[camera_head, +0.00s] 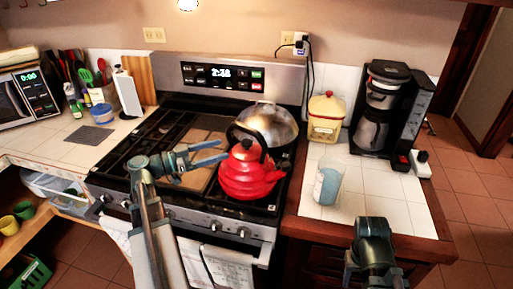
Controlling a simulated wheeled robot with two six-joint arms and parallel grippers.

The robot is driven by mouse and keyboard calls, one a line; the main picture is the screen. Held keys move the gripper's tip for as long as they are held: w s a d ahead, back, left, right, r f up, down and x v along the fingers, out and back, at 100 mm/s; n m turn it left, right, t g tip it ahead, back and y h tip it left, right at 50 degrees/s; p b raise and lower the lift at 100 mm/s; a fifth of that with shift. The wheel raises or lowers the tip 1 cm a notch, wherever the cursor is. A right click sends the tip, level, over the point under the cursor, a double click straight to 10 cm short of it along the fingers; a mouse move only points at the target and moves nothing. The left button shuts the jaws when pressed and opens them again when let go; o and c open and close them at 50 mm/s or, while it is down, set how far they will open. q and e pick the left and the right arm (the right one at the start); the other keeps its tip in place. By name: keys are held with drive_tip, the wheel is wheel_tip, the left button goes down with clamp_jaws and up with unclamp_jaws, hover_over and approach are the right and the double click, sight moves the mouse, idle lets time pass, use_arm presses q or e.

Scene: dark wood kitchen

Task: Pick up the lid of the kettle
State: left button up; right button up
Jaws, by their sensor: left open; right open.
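A red kettle (248,177) stands upright on the front right of the stove. Its lid (246,150) seems to be on top, partly hidden by a dark arched handle. My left gripper (222,151) is open and empty, just left of the kettle's upper part. Its fingers point right toward the kettle; I cannot tell whether they touch it. My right gripper (374,226) is low at the right, in front of the counter's edge; its fingers are hard to make out and I see nothing held in it.
A shiny metal pot (268,122) stands right behind the kettle. The right counter (389,184) holds a glass (328,184), a yellow canister (326,118) and a coffee maker (384,108). Utensils and a microwave (28,96) stand at the left. The counter's front right is clear.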

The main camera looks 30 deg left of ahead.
sight(256, 146)
use_arm(q)
drive_tip(key=x, duration=1.3)
drive_tip(key=shift+w+d, duration=0.25)
clamp_jaws()
